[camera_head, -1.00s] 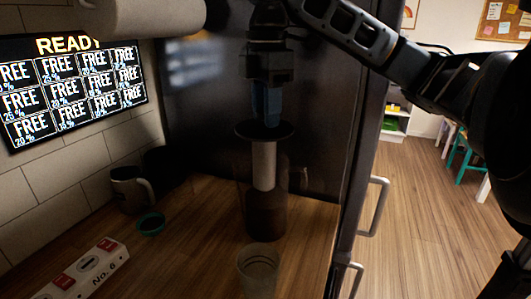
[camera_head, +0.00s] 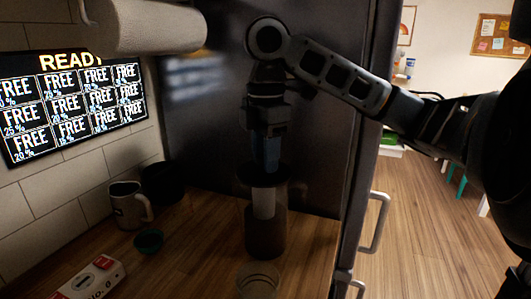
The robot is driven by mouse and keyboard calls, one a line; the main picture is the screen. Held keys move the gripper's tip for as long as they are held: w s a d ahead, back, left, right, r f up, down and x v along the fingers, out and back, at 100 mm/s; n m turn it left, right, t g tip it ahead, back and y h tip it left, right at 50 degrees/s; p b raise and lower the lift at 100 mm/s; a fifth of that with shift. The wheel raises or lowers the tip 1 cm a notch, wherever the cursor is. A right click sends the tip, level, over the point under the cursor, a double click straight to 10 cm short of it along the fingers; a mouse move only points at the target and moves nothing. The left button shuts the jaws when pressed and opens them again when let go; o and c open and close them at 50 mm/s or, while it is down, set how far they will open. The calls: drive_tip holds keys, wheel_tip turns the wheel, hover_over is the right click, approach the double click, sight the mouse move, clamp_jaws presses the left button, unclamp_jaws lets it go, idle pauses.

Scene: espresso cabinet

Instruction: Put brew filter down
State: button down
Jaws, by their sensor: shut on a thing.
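My gripper (camera_head: 267,168) points straight down at the middle of the view, its blue fingers shut on the top of a piece with a wide dark disc (camera_head: 264,174) and a pale tube (camera_head: 264,203) below it. This looks like the brew filter, though dim light leaves its identity unsure. The tube's lower end goes into or behind a dark brown, see-through-looking cylinder (camera_head: 265,235), which appears to stand upright on the wooden counter (camera_head: 190,245). The fingertips' exact contact is too dark to see.
A clear cup (camera_head: 257,282) stands in front of the cylinder. To the left are a mug (camera_head: 129,205), a small green bowl (camera_head: 149,241), a dark round container (camera_head: 163,183) and a white-red box (camera_head: 90,280). A dark panel edge with handles (camera_head: 375,222) bounds the right side.

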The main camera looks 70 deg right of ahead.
drive_tip(key=shift+f, duration=0.3)
drive_tip(key=c, duration=0.8)
unclamp_jaws()
drive_tip(key=shift+r, duration=0.15)
wheel_tip(320, 180, up, 13)
drive_tip(key=shift+p, duration=0.35)
